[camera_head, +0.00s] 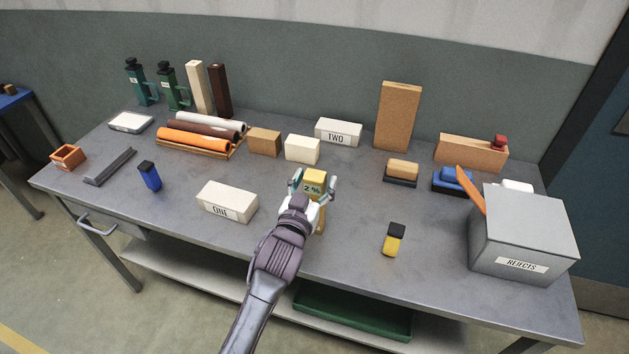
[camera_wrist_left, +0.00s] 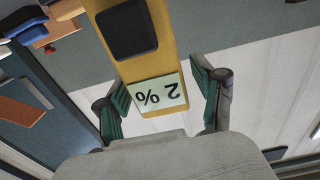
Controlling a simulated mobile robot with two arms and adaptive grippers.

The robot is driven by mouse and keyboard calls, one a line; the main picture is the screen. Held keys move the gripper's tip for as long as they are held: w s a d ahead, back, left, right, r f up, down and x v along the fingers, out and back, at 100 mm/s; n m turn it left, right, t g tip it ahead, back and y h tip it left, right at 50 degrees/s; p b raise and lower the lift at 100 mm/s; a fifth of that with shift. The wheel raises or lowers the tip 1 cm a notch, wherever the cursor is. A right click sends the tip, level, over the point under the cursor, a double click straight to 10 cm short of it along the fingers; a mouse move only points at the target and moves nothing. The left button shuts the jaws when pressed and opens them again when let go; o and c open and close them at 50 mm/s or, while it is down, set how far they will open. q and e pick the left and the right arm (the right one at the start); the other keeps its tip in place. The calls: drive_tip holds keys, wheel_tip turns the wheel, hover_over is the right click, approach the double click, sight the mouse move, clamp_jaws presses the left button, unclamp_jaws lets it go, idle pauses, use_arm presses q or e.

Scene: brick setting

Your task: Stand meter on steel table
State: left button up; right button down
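The meter (camera_head: 315,177) is a yellow upright block with a pale display reading "2 %". It is by the front middle of the steel table (camera_head: 350,237). My left gripper (camera_head: 314,187) is around its upper part, one finger on each side. In the left wrist view the meter (camera_wrist_left: 158,68) shows its display and a dark square panel between the fingers (camera_wrist_left: 160,98). The fingers look open, with a gap on the right side. The arm partly hides the meter's lower end, and its contact with the table is unclear. My right gripper is out of view.
A white block marked ONE (camera_head: 227,201) lies left of the meter. A yellow and black item (camera_head: 393,240) and the grey REJECTS bin (camera_head: 524,235) are to the right. Block TWO (camera_head: 338,131) and a tall cork-coloured block (camera_head: 397,115) stand behind.

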use_arm(q)
drive_tip(key=shift+r, duration=0.35)
drive_tip(key=v, duration=1.2)
drive_tip(key=shift+b, duration=0.45)
